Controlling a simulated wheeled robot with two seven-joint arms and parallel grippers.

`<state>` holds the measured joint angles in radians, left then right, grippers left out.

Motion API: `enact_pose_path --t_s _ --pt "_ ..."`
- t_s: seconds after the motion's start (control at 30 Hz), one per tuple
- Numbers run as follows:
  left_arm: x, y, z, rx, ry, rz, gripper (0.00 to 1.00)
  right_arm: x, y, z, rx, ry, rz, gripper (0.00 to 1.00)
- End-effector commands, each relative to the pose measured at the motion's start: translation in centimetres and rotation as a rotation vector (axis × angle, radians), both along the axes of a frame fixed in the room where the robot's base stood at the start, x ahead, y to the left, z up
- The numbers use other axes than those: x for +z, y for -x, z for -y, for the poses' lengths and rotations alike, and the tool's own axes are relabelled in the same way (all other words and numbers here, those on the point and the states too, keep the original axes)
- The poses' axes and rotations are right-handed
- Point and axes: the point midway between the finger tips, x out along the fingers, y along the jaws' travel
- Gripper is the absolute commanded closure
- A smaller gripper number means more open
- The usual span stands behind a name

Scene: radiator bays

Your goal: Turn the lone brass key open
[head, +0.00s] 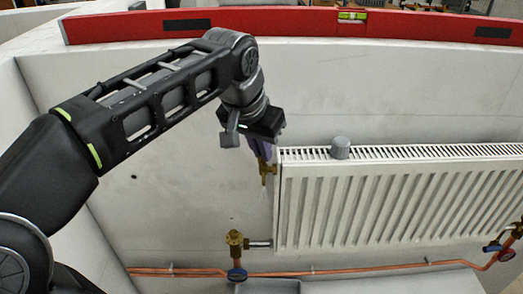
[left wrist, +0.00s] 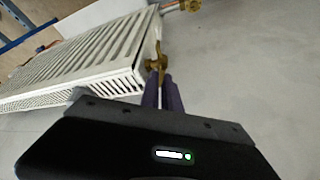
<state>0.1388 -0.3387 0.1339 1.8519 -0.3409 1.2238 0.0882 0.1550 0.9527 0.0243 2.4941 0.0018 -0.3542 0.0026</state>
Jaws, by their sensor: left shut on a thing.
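The brass key (head: 268,172) is at the upper left end of the white radiator (head: 390,205). My left gripper (head: 265,159) comes down on it from above, and its purple fingers are shut on the key. In the left wrist view the brass key (left wrist: 158,62) shows at the tips of the purple fingers (left wrist: 163,82), beside the radiator's end (left wrist: 90,60). The fingers partly hide the key, and I cannot tell how far it is turned. My right gripper is not in view.
A grey cylinder (head: 340,148) stands on the radiator's top grille. A red spirit level (head: 290,21) lies along the wall top.

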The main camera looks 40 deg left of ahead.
Motion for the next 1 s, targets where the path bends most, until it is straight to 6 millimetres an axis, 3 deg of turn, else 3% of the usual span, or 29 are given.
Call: enact_pose_path --t_s 0.53,0.57,0.8,1.0 --pt "-0.47 0.17 0.12 0.040 0.003 -0.015 1.00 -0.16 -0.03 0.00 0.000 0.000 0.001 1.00" --pt "-0.47 0.17 0.12 0.040 0.003 -0.015 0.93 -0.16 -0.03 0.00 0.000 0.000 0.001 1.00" --pt "-0.34 0.12 0.07 0.040 0.003 -0.011 0.73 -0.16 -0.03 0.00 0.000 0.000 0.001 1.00" --pt "-0.17 0.05 0.10 0.040 0.002 -0.006 0.72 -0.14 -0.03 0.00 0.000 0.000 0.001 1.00"
